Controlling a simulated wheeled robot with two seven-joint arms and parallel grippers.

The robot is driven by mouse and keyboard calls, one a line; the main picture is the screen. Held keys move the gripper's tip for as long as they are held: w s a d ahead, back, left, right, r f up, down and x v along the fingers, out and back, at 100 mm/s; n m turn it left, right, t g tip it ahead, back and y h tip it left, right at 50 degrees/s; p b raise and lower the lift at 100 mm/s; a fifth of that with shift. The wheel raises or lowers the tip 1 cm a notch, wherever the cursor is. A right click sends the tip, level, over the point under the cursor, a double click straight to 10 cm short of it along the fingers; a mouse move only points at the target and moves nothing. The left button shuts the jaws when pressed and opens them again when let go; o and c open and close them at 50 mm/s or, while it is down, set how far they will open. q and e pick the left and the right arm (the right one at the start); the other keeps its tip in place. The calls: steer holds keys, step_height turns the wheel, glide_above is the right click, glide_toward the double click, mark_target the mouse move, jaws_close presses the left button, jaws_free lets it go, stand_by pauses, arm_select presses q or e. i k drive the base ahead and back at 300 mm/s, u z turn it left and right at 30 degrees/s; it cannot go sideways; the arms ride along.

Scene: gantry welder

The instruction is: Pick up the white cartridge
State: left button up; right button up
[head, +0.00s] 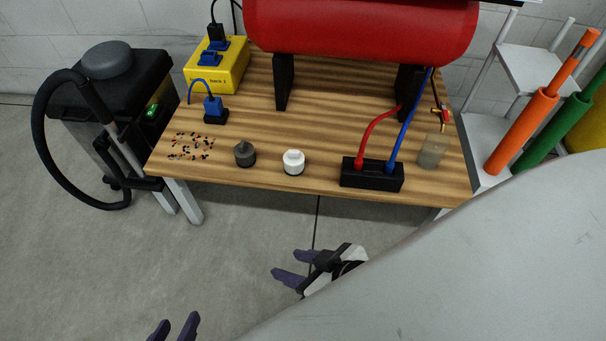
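The white cartridge (293,160) stands upright near the front edge of the wooden table, with a dark band at its base. Nothing touches it. A similar dark grey cartridge (245,155) stands to its left. My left gripper (174,325) shows only its purple fingertips at the bottom edge; they are apart, with nothing between them. My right gripper (282,274) is in front of and below the table edge, short of the white cartridge. Its purple fingers are spread and empty. A large grey surface hides the lower right.
On the wooden table (330,188), a black block (372,173) with red and blue hoses stands right of the cartridge. Small scattered bits (190,147) lie left. A red tank (360,28) stands behind. A translucent container (432,150) is at right, and a black vacuum (110,110) stands left.

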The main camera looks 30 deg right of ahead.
mark_target(294, 160)
steer(key=u, duration=0.95)
steer(key=i, duration=0.55)
steer(key=z, duration=2.3)
steer(key=i, duration=0.5)
steer(key=u, duration=0.1)
